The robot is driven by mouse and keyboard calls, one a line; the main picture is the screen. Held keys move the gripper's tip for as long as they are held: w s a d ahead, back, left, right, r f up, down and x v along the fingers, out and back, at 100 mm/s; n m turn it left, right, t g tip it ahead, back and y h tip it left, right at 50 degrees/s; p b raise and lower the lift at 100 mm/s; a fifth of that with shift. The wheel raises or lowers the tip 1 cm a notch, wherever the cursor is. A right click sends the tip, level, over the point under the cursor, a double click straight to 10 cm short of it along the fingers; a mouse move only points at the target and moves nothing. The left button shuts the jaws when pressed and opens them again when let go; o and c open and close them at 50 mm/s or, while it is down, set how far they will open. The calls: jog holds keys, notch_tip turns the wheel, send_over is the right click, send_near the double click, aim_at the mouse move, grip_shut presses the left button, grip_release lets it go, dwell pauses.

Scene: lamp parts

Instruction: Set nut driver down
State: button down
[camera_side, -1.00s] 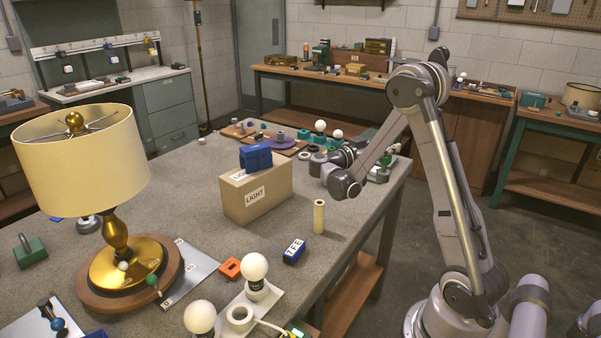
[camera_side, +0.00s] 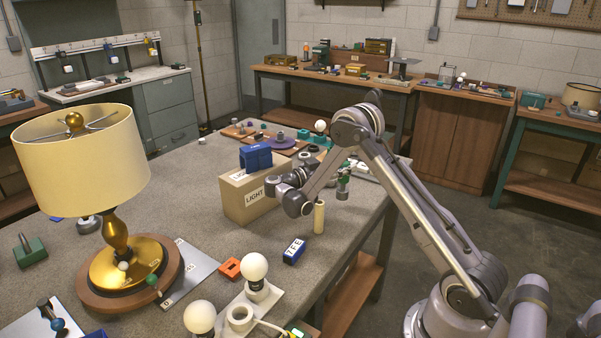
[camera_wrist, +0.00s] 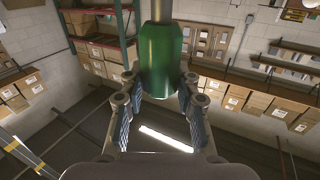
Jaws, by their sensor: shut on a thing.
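The nut driver has a green handle (camera_wrist: 160,58) and a grey shaft that runs out of the top of the wrist view. My gripper (camera_wrist: 159,90) is shut on the green handle, with a blue-padded finger on each side. In the side view the nut driver (camera_side: 343,187) shows as a small green piece beyond my forearm, above the right part of the grey bench (camera_side: 345,222). My gripper is mostly hidden there behind my forearm. I cannot tell whether the driver touches the bench.
A LIGHT box (camera_side: 240,200) with a blue block (camera_side: 255,157) on it stands left of my wrist. A cream tube (camera_side: 319,217) stands upright close below my wrist. A blue lettered block (camera_side: 294,251) and bulb base (camera_side: 254,290) lie nearer. A lamp (camera_side: 120,230) stands left.

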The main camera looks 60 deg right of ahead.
aim_at(339, 178)
jog(key=shift+f, duration=1.65)
jog(key=shift+f, duration=0.15)
jog(key=c, duration=1)
grip_release()
